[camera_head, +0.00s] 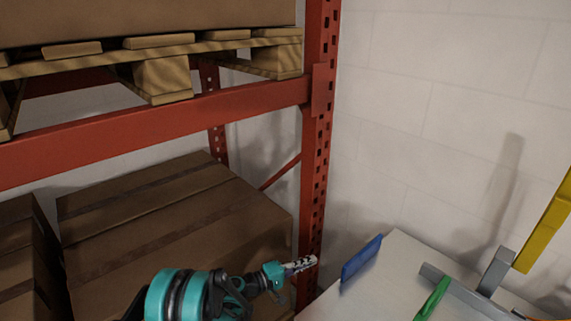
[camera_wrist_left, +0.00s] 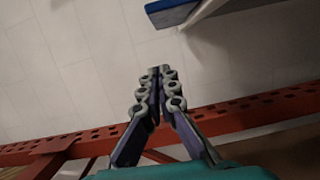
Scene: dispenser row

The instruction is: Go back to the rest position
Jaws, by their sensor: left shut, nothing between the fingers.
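My left gripper (camera_head: 301,264) comes in from the lower left in the head view, in front of the red rack post and left of the white table. In the left wrist view its two fingers (camera_wrist_left: 159,72) meet at the tips, shut with nothing between them. Behind the fingers there are the pale wall and a red rack part. My right gripper is not in view.
A red rack post (camera_head: 318,150) stands close to my left gripper, with cardboard boxes (camera_head: 180,220) to its left. A white table (camera_head: 400,262) at the lower right carries a blue panel (camera_head: 361,258), a green piece (camera_head: 433,299) and a yellow bar (camera_head: 545,225).

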